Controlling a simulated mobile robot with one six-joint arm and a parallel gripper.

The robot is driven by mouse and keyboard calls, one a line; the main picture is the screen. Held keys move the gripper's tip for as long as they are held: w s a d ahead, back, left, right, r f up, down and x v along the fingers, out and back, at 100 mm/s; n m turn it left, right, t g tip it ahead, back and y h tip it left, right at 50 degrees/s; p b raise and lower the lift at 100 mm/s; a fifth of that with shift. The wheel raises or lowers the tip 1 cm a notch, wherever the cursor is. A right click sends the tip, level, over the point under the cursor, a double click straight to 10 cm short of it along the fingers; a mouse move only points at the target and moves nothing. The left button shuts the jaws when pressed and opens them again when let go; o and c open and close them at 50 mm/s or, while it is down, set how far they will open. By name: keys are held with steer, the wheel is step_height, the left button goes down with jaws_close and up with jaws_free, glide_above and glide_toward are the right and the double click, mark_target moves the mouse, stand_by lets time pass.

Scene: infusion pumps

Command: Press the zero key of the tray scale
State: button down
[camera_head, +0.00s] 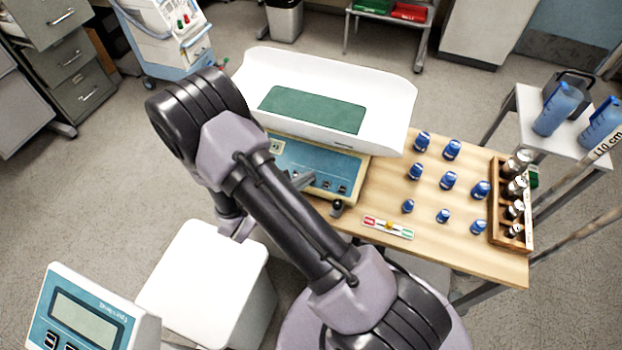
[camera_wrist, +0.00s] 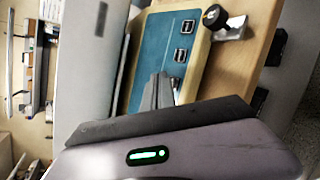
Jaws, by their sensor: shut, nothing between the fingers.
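The tray scale has a white pan (camera_head: 395,105) with a green mat, above a beige base with a blue key panel (camera_head: 290,157). My gripper (camera_head: 302,180) is shut and empty, with its fingers over the front part of the panel. In the wrist view, the shut fingertips (camera_wrist: 160,82) point at the blue panel (camera_wrist: 150,45), close to a row of small dark keys (camera_wrist: 180,55). Two keys show clearly there; my fingers may hide others. The key markings are too small to read, so I cannot tell which is the zero key. Contact with a key cannot be made out.
Several blue-capped vials (camera_head: 448,180) stand on the wooden table (camera_head: 470,255), right of the scale. A wooden rack (camera_head: 495,225) of bottles is at its right end. A black knob (camera_head: 337,206) and a small red-green level strip (camera_head: 388,228) lie by the scale's front edge.

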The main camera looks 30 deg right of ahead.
steer(key=shift+w+d+f+b, duration=0.1)
steer(key=shift+f+b, duration=0.3)
steer(key=shift+b, duration=0.15)
steer(key=shift+d+f+b, duration=0.1)
steer(key=shift+f+b, duration=0.2)
steer(key=shift+b, duration=0.05)
stand_by(0.4)
steer(key=shift+r, duration=0.1)
steer(key=shift+a+r+p, duration=0.25)
steer(key=shift+r+p, duration=0.15)
steer(key=shift+r, duration=0.2)
steer(key=shift+r, duration=0.1)
steer(key=shift+s+a+r+p, duration=0.25)
steer(key=shift+r+p, duration=0.25)
steer(key=shift+r, duration=0.25)
steer(key=shift+s+a+r+p, duration=0.25)
steer(key=shift+r+p, duration=0.25)
steer(key=shift+r, duration=0.2)
steer(key=shift+s+a+r+p, duration=0.25)
steer(key=shift+r+p, duration=0.25)
steer(key=shift+r, duration=0.25)
